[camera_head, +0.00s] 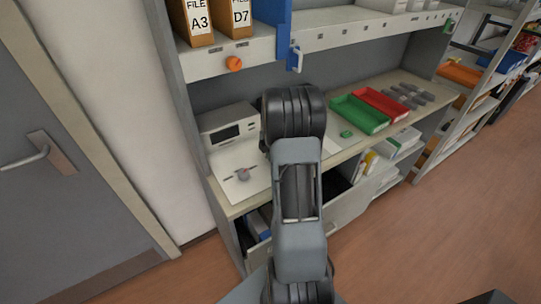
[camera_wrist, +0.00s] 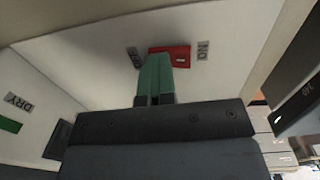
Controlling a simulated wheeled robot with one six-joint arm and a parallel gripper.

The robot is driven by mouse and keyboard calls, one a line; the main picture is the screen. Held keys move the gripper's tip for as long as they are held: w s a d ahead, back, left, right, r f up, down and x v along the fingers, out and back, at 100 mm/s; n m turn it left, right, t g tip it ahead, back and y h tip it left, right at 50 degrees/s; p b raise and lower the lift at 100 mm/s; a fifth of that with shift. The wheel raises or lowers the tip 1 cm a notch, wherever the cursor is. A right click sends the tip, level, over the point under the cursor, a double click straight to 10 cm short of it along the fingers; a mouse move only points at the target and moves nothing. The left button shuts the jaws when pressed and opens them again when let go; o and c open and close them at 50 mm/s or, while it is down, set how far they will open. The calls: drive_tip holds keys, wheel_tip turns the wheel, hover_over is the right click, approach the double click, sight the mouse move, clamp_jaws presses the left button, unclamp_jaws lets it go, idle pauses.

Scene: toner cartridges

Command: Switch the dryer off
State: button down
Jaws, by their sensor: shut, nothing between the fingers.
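A red rocker switch (camera_wrist: 168,49) sits on a pale panel (camera_wrist: 90,45) in the wrist view, with a small white mark on its right part. A label reading ON upside down (camera_wrist: 203,50) is at its right, and a second grey label (camera_wrist: 135,57), hard to read, is at its left. My gripper (camera_wrist: 164,60) is shut and empty, its green fingers pointing at the switch and overlapping its lower edge. Whether they touch it I cannot tell. In the head view my arm hides the gripper and the switch.
A DRY label (camera_wrist: 18,102) and a green patch (camera_wrist: 9,124) are at left in the wrist view. In the head view, a white device with a dark display (camera_head: 230,131), a green tray (camera_head: 360,115) and a red tray (camera_head: 382,103) stand on the bench below a shelf.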

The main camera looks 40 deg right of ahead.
drive_tip(key=shift+s+a+f, duration=0.1)
drive_tip(key=shift+s+f, duration=0.3)
drive_tip(key=shift+s, duration=0.1)
drive_tip(key=shift+s+r, duration=0.15)
drive_tip(key=shift+s, duration=0.3)
wheel_tip(320, 180, up, 15)
drive_tip(key=p, duration=0.1)
drive_tip(key=shift+f, duration=0.2)
drive_tip(key=shift+f+t+b, duration=0.2)
drive_tip(key=shift+t+b, duration=0.2)
drive_tip(key=shift+b, duration=0.8)
drive_tip(key=shift+r, duration=0.25)
